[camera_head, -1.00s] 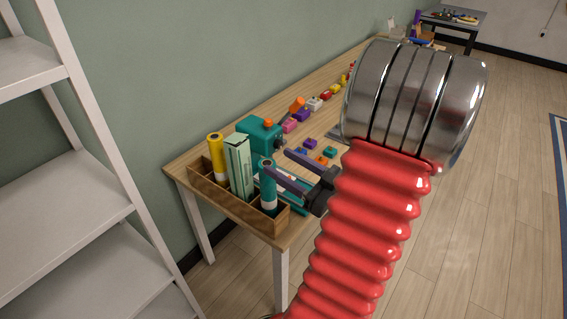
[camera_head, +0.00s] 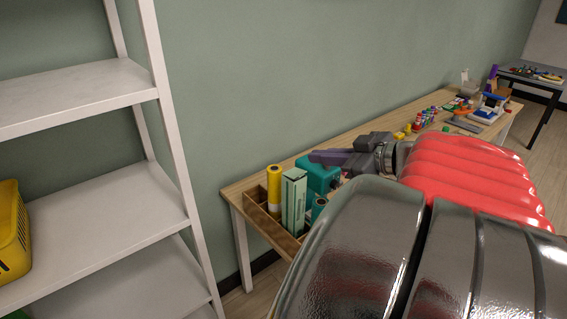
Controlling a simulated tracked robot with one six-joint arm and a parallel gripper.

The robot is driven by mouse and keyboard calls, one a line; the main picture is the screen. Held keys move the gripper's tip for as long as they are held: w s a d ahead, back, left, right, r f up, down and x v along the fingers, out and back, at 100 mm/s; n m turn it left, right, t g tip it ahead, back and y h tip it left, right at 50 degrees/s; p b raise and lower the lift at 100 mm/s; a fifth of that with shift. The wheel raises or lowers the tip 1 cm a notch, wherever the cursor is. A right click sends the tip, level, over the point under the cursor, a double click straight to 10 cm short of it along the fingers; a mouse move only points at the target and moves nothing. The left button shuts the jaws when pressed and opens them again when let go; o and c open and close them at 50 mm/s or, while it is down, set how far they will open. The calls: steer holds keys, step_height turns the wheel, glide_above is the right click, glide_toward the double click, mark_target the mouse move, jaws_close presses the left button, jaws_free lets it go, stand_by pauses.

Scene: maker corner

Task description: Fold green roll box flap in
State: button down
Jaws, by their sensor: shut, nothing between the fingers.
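The pale green roll box (camera_head: 293,203) stands upright in a wooden organizer (camera_head: 262,221) at the near end of the workbench. Its top end (camera_head: 294,174) is in view, but the flap is too small to make out clearly. My gripper (camera_head: 314,157) is shut and empty. Its purple fingers point left, in the picture just above and right of the box top, in front of or above a teal machine (camera_head: 318,174). I cannot tell the gap in depth. My arm hides part of the bench.
A yellow roll (camera_head: 274,186) stands left of the box, and a teal roll (camera_head: 319,208) is partly hidden at its right. A white shelf (camera_head: 95,215) with a yellow basket (camera_head: 12,232) stands left. Small colored parts (camera_head: 425,119) lie farther along the bench.

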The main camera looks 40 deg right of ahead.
steer(key=d+m, duration=0.1)
steer(key=d+m+h, duration=0.1)
steer(key=d+m, duration=0.1)
steer(key=shift+s+d+f+m+g+h, duration=0.1)
steer(key=shift+s+f+m+g+h, duration=0.15)
steer(key=shift+s+m+g+h, duration=0.15)
steer(key=shift+w+f, duration=0.1)
glide_above(299, 178)
steer(key=s, duration=0.2)
step_height(299, 178, down, 4)
steer(key=f, duration=0.1)
steer(key=shift+s+d+f, duration=0.1)
steer(key=shift+s+f, duration=0.25)
steer(key=shift+f, duration=0.5)
steer(key=shift+s+f, duration=0.3)
steer(key=shift+f, duration=0.55)
steer(key=shift+s+f, duration=0.25)
steer(key=shift+f, duration=0.3)
steer(key=shift+s+f, duration=0.2)
steer(key=shift+f, duration=0.35)
